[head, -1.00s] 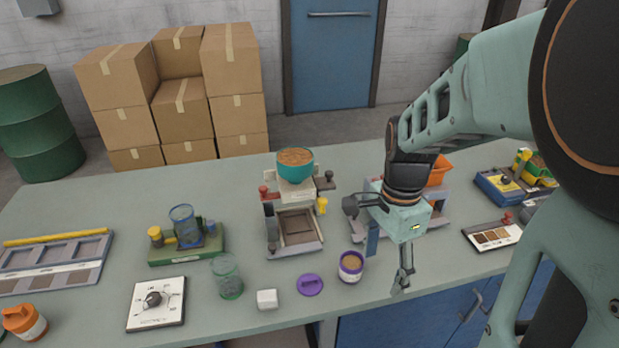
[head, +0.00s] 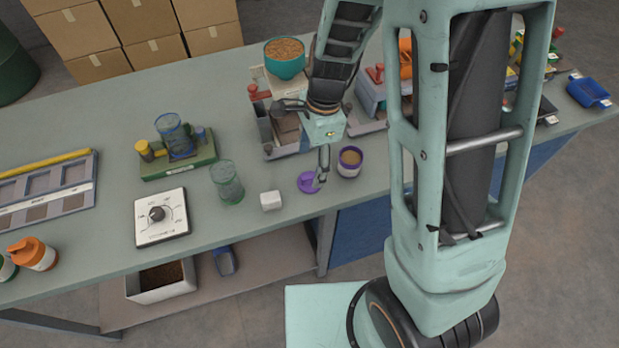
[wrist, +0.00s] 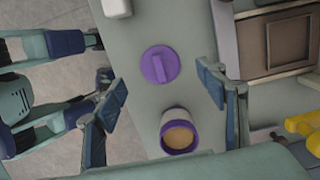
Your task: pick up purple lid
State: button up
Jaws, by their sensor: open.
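The purple lid (head: 308,182) lies flat on the grey-green table near its front edge, a round disc with a raised bar across its top. In the wrist view the purple lid (wrist: 160,65) is beyond the fingertips, roughly between their lines. My gripper (head: 300,150) hangs above the table over the lid, and one finger partly covers the lid in the head view. In the wrist view my gripper (wrist: 165,85) is open and empty, its two padded fingers wide apart. The purple-rimmed jar (head: 349,161), with tan contents, stands just right of the lid.
A white cube (head: 271,201) sits left of the lid, and a green clear jar (head: 227,182) stands further left. A device with a teal bowl (head: 285,64) is behind my gripper. The table's front edge is close to the lid.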

aim_at(310, 176)
jog(key=shift+s+a+f, duration=0.1)
jog(key=shift+a+f, duration=0.05)
jog(key=shift+f, duration=2.55)
jog(key=shift+c, duration=0.3)
jog(key=c, duration=0.8)
